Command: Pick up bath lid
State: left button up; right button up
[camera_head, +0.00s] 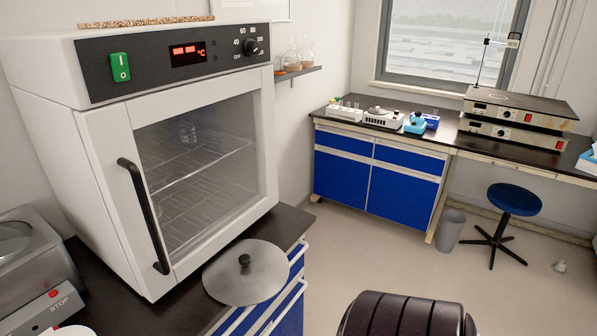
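The bath lid is a round, flat metal lid (225,284) with a small black knob (245,261) in its middle. It lies on the dark bench top in front of the oven, near the right-hand corner, and its front edge reaches past the bench edge. A metal bath (38,270) with a red STOP button stands at the lower left, cut off by the picture edge. Neither gripper can be made out.
A large white oven (100,190) with a closed glass door and black handle (143,215) stands right behind the lid. Blue drawers with protruding handles (290,305) are below the bench edge. A blue stool (514,199) and grey bin (449,231) stand beyond open floor (400,258).

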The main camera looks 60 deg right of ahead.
aim_at(248, 272)
jog(key=z, duration=1.6)
jog(key=l+u, duration=0.1)
jog(key=l, duration=0.3)
jog(key=k+l+u, duration=0.1)
jog(key=l, duration=0.25)
jog(key=k+l, duration=0.15)
jog(key=l, duration=0.25)
jog(key=u, duration=0.05)
